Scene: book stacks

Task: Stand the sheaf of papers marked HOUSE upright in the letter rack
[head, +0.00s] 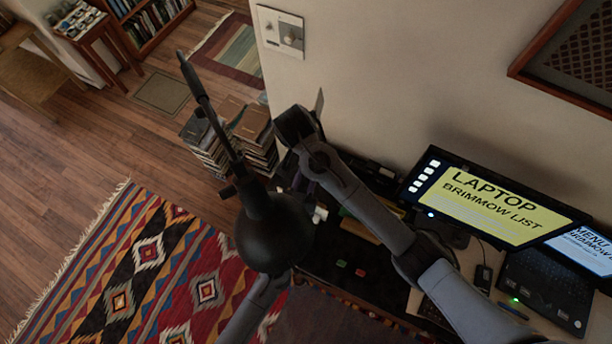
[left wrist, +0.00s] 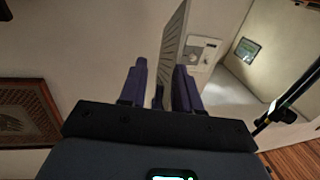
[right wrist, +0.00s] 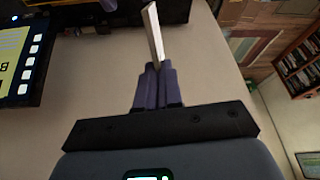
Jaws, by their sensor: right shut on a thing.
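My right gripper (head: 318,118) is raised beside the wall in the head view. In the right wrist view its fingers (right wrist: 157,82) are shut on a thin white sheaf (right wrist: 153,35), seen nearly edge-on and sticking up. No HOUSE marking is readable on it. My left gripper (left wrist: 163,85) shows in the left wrist view with its two fingers apart. A pale, thin panel with dark lines (left wrist: 177,45) stands in view between and beyond those fingers; I cannot tell if they touch it. The left gripper is hidden in the head view. I cannot make out the letter rack.
A black lamp (head: 272,232) with a long stalk blocks the middle of the head view. Book stacks (head: 255,125) stand on the floor behind it. A monitor (head: 490,200) and a laptop (head: 545,285) fill the desk's right side. A patterned rug (head: 150,270) lies at left.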

